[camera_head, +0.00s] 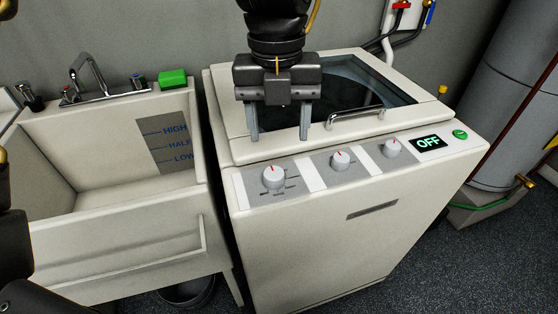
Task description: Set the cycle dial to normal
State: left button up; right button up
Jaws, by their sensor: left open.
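The labels are too small to read, so I cannot tell which is the cycle dial. My left gripper (279,136) is open and empty, fingers pointing down, above and behind the left dial, in front of the lid in the picture. It appears apart from the dials. My right gripper is not in view.
A display (429,143) reads OFF, beside a green button (460,134). The lid has a dark window and a handle (355,115). A utility sink (110,235) with a green block (173,78) stands left. A grey tank (510,100) stands right. Space before the panel is clear.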

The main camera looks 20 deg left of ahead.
aim_at(274, 171)
pick_arm(q)
jog(key=f, duration=0.6)
jog(key=a+f+b, duration=0.1)
jog(key=f, duration=0.3)
jog(key=shift+w, duration=0.15)
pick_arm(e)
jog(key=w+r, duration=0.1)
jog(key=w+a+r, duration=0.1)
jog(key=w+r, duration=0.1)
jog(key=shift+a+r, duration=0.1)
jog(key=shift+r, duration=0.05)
pick_arm(q)
jog(key=shift+r, duration=0.1)
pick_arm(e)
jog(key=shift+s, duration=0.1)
pick_arm(q)
jog(key=c, duration=1)
